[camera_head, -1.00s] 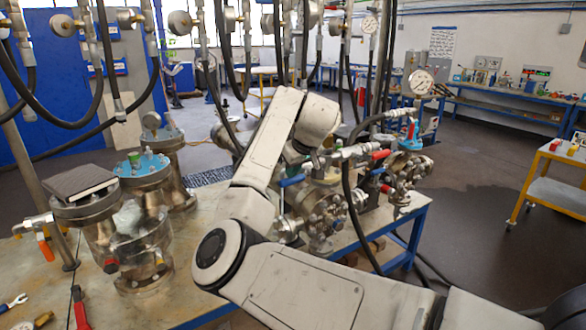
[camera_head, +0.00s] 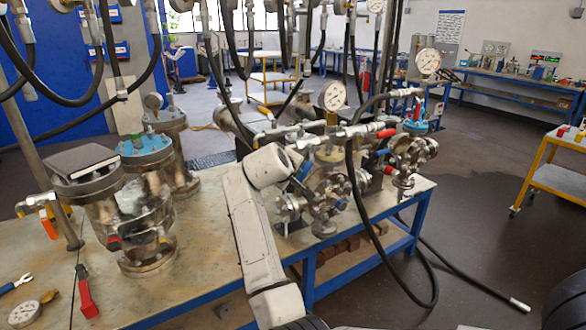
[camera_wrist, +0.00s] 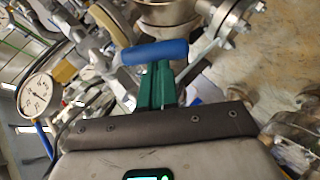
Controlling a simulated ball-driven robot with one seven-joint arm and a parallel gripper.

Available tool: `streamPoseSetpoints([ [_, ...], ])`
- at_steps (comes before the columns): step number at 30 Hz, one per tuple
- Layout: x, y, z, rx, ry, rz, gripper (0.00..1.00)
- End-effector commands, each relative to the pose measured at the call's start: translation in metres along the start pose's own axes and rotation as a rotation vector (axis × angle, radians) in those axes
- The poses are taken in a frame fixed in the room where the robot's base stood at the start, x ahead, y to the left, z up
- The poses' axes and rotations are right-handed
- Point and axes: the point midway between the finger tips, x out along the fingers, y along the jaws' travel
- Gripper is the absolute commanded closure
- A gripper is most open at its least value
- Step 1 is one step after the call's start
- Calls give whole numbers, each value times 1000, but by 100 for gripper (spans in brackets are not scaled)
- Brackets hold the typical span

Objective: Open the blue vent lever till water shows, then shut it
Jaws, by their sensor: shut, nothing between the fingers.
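The blue vent lever (camera_wrist: 155,52) lies across the upper middle of the wrist view, with a rounded blue grip. My gripper's green fingers (camera_wrist: 156,80) are closed together and point at the lever's underside. Their tips are at or very near it; I cannot tell whether they touch, and the lever is not between them. In the head view, a small piece of the blue lever (camera_head: 304,171) shows beside my arm's end at the flanged vessel (camera_head: 325,190); my fingers are hidden there. I see no water at the vent.
Pressure gauges (camera_head: 333,96) stand above the vessel, and one shows at left in the wrist view (camera_wrist: 36,95). A black hose (camera_head: 352,200) hangs in front of the vessel. A glass-bodied vessel (camera_head: 135,215) and a red-handled tool (camera_head: 86,295) are on the bench at left.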

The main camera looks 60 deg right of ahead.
Motion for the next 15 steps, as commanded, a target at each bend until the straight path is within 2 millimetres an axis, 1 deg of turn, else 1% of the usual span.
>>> streamPoseSetpoints([
  [1,8,-7,6,-29,-5,38,100],
  [6,20,-14,14,-118,-5,172,100],
  [15,38,-16,26,-257,-5,384,100],
])
